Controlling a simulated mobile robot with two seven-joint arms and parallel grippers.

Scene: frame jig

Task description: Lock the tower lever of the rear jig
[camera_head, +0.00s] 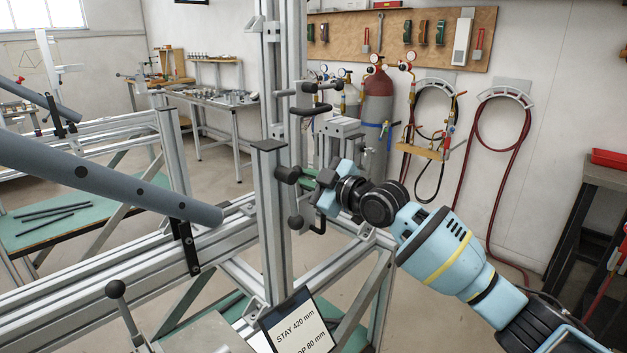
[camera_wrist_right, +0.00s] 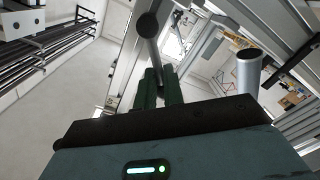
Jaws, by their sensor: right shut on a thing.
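My right gripper (camera_head: 310,187) reaches in from the right, beside the upper part of an upright aluminium tower post (camera_head: 273,225) with a dark cap. Its green fingers also show in the right wrist view (camera_wrist_right: 160,88). They are shut on a grey lever rod (camera_wrist_right: 153,57) that ends in a black ball knob (camera_wrist_right: 147,26) past the fingertips. In the head view several black knobs and clamp parts crowd around the fingers, so the lever's exact angle is hard to read. My left gripper is out of view.
A grey tube (camera_head: 100,180) runs in from the left along the aluminium frame rail (camera_head: 90,283). A sign (camera_head: 300,323) stands in front of the post. Another ball-knobbed lever (camera_head: 118,292) is at lower left. Gas cylinders (camera_head: 376,108) and hoses are along the back wall.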

